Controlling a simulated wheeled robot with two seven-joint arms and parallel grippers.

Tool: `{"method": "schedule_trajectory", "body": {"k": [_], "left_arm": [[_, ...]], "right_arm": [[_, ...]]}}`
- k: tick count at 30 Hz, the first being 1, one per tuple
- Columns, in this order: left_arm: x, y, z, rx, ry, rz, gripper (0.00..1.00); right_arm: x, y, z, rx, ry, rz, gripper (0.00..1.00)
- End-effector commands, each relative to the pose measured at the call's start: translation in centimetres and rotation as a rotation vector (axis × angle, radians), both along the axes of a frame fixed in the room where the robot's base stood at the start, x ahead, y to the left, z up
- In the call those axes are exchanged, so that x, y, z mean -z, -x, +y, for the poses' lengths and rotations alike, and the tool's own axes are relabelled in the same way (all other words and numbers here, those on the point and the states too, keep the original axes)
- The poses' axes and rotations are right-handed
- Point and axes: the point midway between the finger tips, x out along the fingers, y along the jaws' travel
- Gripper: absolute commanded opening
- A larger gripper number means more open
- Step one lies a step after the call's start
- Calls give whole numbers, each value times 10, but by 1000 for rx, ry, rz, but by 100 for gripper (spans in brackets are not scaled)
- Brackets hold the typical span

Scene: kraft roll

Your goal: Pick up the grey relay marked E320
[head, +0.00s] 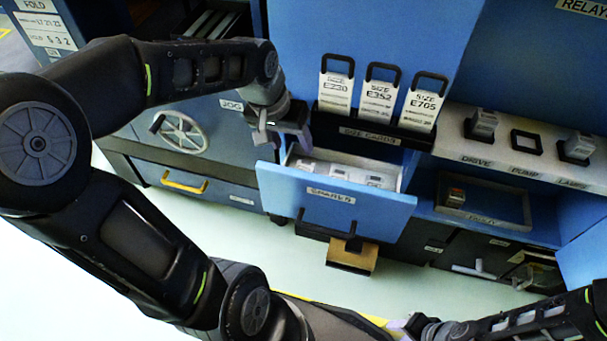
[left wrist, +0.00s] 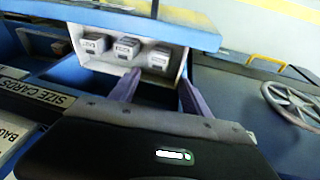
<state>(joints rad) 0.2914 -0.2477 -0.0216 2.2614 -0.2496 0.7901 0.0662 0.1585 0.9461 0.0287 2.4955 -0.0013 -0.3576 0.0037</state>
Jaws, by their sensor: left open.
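An open blue drawer (head: 385,206) holds three grey relays in a row. In the left wrist view they are the left relay (left wrist: 95,43), the middle relay (left wrist: 127,47) and the right relay (left wrist: 159,57). Their markings are too small to read, so I cannot tell which is E320. My left gripper (head: 290,135) is at the drawer's back left corner; in the left wrist view its open, empty fingers (left wrist: 157,92) point toward the relays, apart from them. My right gripper (head: 412,325) is low at the bottom edge, its jaws unclear.
Size cards (head: 376,100) stand in a holder behind the drawer. A handwheel (head: 181,132) is left.

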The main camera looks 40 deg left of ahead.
Motion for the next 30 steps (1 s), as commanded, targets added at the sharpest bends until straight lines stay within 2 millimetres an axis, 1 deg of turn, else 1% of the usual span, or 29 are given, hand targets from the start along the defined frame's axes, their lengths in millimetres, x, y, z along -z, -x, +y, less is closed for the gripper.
{"method": "schedule_trajectory", "body": {"k": [4,7,15,18,30], "left_arm": [[0,0,0,0,0,0,55],[7,-2,-1,0,0,1,55],[47,-12,-4,2,1,3,55],[56,-15,-4,1,1,2,55],[60,-17,-4,0,1,0,55]], "right_arm": [[0,0,0,0,1,-1,36],[3,0,-1,0,1,-1,36],[16,-3,-3,6,5,-6,36],[19,-4,-4,8,6,-7,36],[19,-4,-4,9,7,-8,36]]}}
